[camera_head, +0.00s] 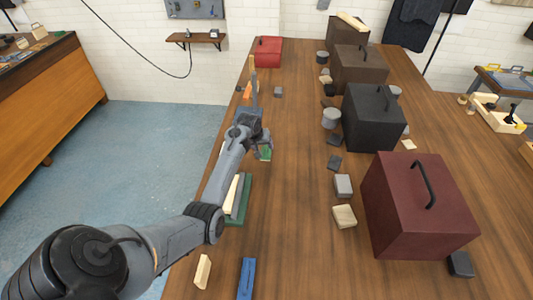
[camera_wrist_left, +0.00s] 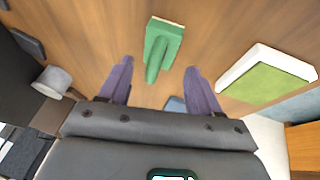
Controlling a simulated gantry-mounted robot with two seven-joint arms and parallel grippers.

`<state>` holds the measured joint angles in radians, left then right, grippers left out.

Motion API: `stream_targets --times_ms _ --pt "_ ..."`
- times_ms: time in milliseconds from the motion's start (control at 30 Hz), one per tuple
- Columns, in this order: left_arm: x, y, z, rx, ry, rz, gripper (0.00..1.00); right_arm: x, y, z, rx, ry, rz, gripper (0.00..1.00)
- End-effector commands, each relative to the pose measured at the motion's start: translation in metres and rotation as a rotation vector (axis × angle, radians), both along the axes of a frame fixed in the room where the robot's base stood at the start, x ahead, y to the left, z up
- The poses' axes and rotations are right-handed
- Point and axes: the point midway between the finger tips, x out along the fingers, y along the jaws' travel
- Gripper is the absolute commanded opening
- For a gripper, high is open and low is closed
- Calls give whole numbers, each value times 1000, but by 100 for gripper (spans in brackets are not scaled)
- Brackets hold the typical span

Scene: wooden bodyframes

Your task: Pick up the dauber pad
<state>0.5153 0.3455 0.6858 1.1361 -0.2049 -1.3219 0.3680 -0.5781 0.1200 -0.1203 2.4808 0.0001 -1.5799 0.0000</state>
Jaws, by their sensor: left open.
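The dauber pad, seemingly the green block with a rounded green handle (camera_wrist_left: 161,46), lies on the wooden table in the left wrist view. Its handle points toward the space between my left fingertips. In the head view a small green part (camera_head: 265,154) shows beside my left gripper (camera_head: 264,136), and the rest is hidden. My left gripper is also seen in the left wrist view (camera_wrist_left: 159,66), with its two fingers spread wide apart and nothing held between them. My right gripper is not in view.
A white block with a green face (camera_wrist_left: 268,78) lies right of the fingers in the wrist view. A dark green block (camera_head: 237,216) is beside my left forearm. A black box (camera_head: 374,118) and maroon box (camera_head: 420,205) stand right; the table middle is clear.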

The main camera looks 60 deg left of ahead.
Motion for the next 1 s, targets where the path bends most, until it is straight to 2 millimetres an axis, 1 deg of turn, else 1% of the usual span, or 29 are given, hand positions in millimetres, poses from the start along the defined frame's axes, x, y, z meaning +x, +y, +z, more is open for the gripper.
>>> stream_targets --times_ms 133,400,500,600,833,1000 --pt "5 4 -9 0 2 -1 63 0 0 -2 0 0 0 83" --pt "18 12 -35 0 2 -1 63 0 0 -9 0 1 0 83" --pt "20 14 -41 2 0 0 63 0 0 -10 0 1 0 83" --pt "21 14 -44 2 2 -1 63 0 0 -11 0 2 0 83" --pt "22 14 -44 3 1 -1 63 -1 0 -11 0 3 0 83" --pt "21 14 -44 2 1 0 37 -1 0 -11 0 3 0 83"
